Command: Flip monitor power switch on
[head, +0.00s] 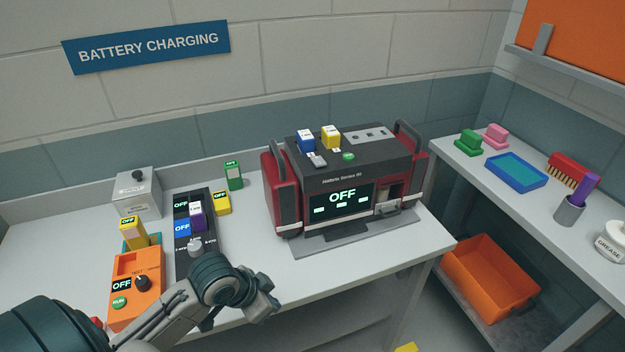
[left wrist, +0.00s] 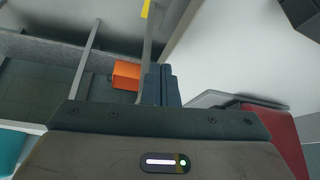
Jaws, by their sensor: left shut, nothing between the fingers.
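The monitor (head: 343,180) is a red and black unit on the white bench, with a screen (head: 342,198) reading OFF. On its top are a blue block (head: 305,140) and a yellow block (head: 331,137) with small labels, a grey switch-like part (head: 317,159) and a green button (head: 348,156). Which part is the power switch I cannot tell for sure. My left gripper (head: 268,304) is at the bench's front edge, left of and nearer than the monitor, apart from it. Its fingers (left wrist: 160,86) are shut and empty. A red part (left wrist: 286,138), likely the monitor's side, shows at right in the left wrist view.
An orange box (head: 136,285), a dark charger strip (head: 193,225), a grey box (head: 137,192) and a green battery (head: 233,175) stand left of the monitor. A side shelf at right holds a blue tray (head: 517,171) and a brush (head: 572,168). An orange bin (head: 490,276) sits below.

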